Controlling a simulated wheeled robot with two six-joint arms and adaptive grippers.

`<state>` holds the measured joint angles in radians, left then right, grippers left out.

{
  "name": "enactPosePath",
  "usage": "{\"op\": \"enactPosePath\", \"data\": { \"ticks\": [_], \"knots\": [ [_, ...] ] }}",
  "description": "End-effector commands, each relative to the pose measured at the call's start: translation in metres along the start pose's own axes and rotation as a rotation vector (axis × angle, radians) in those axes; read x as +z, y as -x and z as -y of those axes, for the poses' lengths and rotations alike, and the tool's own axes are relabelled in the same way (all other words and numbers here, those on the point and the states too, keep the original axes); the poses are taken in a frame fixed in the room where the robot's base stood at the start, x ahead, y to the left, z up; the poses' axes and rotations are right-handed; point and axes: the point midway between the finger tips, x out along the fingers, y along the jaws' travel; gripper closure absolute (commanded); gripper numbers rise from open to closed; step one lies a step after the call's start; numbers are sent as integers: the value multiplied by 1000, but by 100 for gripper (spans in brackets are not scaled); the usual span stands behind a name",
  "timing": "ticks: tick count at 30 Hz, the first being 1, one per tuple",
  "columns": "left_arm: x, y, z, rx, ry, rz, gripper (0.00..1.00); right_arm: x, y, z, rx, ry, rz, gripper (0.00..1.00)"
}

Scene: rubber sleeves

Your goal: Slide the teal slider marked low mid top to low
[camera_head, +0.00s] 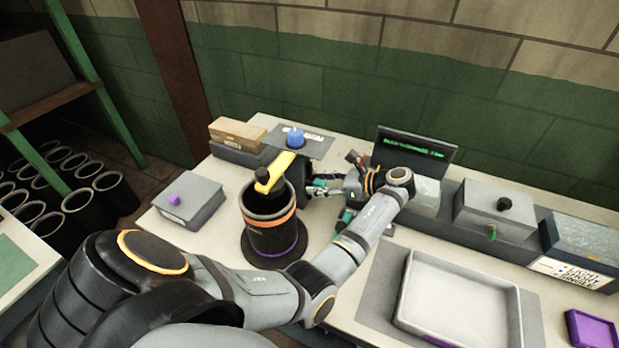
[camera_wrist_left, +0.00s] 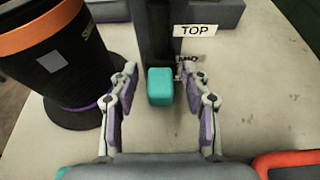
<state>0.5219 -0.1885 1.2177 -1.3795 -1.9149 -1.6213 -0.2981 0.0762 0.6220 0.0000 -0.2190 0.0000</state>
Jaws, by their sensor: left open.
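The teal slider (camera_wrist_left: 160,86) is a small block in front of a dark upright track (camera_wrist_left: 158,30) in the left wrist view. White labels beside the track read TOP (camera_wrist_left: 195,30) and MID (camera_wrist_left: 188,66); the MID label is partly covered, and no low label can be read. The block appears near the MID label. My left gripper (camera_wrist_left: 162,98) is open, with one finger on each side of the block and visible gaps to both. In the head view my left gripper (camera_head: 322,184) points left towards the track, which is partly hidden behind the canister. My right gripper is not in view.
A dark screen (camera_head: 415,150) and grey box (camera_head: 495,212) stand behind. A pale tray (camera_head: 460,300) lies at right. A grey box (camera_head: 188,200) with a purple knob stands left.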

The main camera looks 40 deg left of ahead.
Motion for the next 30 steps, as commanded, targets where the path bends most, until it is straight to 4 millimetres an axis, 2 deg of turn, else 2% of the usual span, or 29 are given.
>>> {"op": "enactPosePath", "data": {
  "ticks": [8,11,19,26,28,30],
  "knots": [
    [0,1,0,0,0,-1,53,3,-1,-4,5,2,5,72],
    [0,1,0,0,0,-1,64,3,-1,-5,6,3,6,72],
    [0,0,0,0,0,0,100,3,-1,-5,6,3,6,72],
    [-1,0,0,0,-1,1,100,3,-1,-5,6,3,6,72],
    [-3,-7,1,0,-2,3,100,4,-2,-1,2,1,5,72],
    [-9,-22,5,-1,-4,6,100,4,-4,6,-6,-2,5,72]
  ]
}}
